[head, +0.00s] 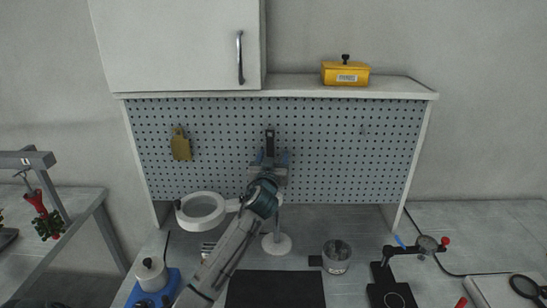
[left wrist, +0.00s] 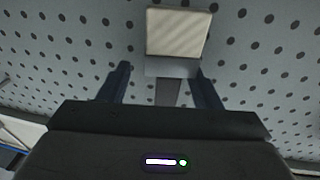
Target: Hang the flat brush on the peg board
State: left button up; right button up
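The flat brush (left wrist: 177,33) shows pale bristles, a grey ferrule and a dark handle in the left wrist view. In the head view its dark handle (head: 270,137) stands upright against the peg board (head: 335,150), with its upper end above my gripper. My left gripper (head: 272,158) is in front of the board's middle, and its fingers show in the left wrist view (left wrist: 163,85). They are apart, one on each side of the handle, with a gap on both sides. Whether a peg bears the brush is hidden. My right gripper is not in view.
A brass-coloured tool (head: 181,148) hangs at the board's left. A ring lamp (head: 201,208) stands below, left of my arm. A glass jar (head: 337,256), a dark mat (head: 276,290) and a black stand (head: 390,285) are on the bench. The board's right half is mostly clear.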

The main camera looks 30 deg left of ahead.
pick_arm(q)
jog(key=shift+a, duration=0.35)
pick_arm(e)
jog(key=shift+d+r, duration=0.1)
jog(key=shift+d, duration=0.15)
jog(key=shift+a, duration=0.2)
pick_arm(q)
jog(key=shift+s, duration=0.1)
jog(key=shift+s+f+b, duration=0.3)
jog(key=shift+f, duration=0.05)
jog(key=r+b+v, duration=0.1)
jog(key=b+v, duration=0.2)
jog(key=v, duration=0.7)
jog(key=shift+d+f, duration=0.25)
jog(key=shift+d, duration=0.1)
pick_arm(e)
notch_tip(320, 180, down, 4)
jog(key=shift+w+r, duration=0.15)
